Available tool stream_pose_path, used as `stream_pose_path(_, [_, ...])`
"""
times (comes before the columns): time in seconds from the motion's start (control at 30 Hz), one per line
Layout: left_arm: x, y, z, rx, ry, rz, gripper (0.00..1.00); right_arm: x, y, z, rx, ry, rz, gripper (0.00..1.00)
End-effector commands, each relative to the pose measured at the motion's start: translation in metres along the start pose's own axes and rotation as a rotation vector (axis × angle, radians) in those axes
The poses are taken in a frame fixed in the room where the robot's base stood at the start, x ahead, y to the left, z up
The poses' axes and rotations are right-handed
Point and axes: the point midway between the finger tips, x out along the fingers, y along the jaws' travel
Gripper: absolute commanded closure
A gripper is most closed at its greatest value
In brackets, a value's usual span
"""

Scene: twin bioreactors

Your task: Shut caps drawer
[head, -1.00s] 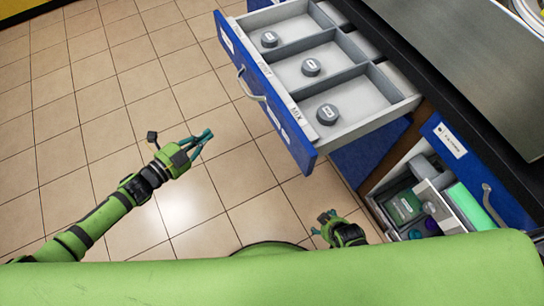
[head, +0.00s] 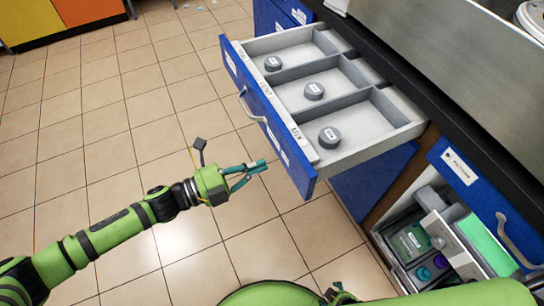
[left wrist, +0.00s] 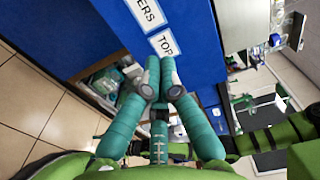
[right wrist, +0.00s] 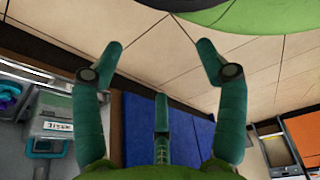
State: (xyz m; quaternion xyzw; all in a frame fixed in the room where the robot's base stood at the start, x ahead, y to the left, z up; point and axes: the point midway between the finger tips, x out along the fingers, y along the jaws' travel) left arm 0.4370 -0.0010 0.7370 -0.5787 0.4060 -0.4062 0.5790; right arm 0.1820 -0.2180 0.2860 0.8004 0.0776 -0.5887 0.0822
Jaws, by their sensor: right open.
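The caps drawer (head: 318,172) stands pulled out, with a blue front, a pale handle (head: 252,105) and three compartments. Grey caps lie in it, one per compartment: a near cap (head: 329,137), a middle cap (head: 314,91) and a far cap (head: 273,64). My left gripper (head: 262,165) is in front of the blue drawer front, toward its near end, holding nothing. In the left wrist view its fingertips (left wrist: 160,66) meet before a blue labelled panel (left wrist: 190,40).
A lower drawer (head: 462,185) at the right is also open, with a green box (head: 410,243) and other items in it. The dark counter edge (head: 430,95) runs above the drawers. Tiled floor (head: 130,120) left of the drawer is clear.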

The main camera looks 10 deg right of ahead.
Motion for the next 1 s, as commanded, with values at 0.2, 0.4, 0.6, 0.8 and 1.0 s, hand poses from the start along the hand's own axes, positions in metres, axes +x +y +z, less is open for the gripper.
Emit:
stream_pose_path(0.2, [0.033,-0.001,0.0,0.0,0.0,-0.001,1.0,-0.004,-0.001,0.007,0.001,-0.017,-0.001,0.27])
stream_pose_path(0.4, [0.042,0.0,0.001,0.001,-0.001,0.0,1.0,-0.004,-0.001,0.008,0.002,-0.02,-0.001,0.27])
stream_pose_path(0.6, [0.042,0.0,0.001,0.0,-0.001,0.001,1.0,-0.004,-0.001,0.009,0.002,-0.022,-0.002,0.27])
stream_pose_path(0.8, [0.043,0.0,0.0,0.0,-0.001,0.0,1.0,-0.004,-0.001,0.01,0.002,-0.023,-0.002,0.27])
stream_pose_path(1.0, [0.052,0.0,0.0,-0.001,-0.001,-0.002,1.0,-0.003,-0.003,0.01,0.003,-0.022,-0.004,0.27])
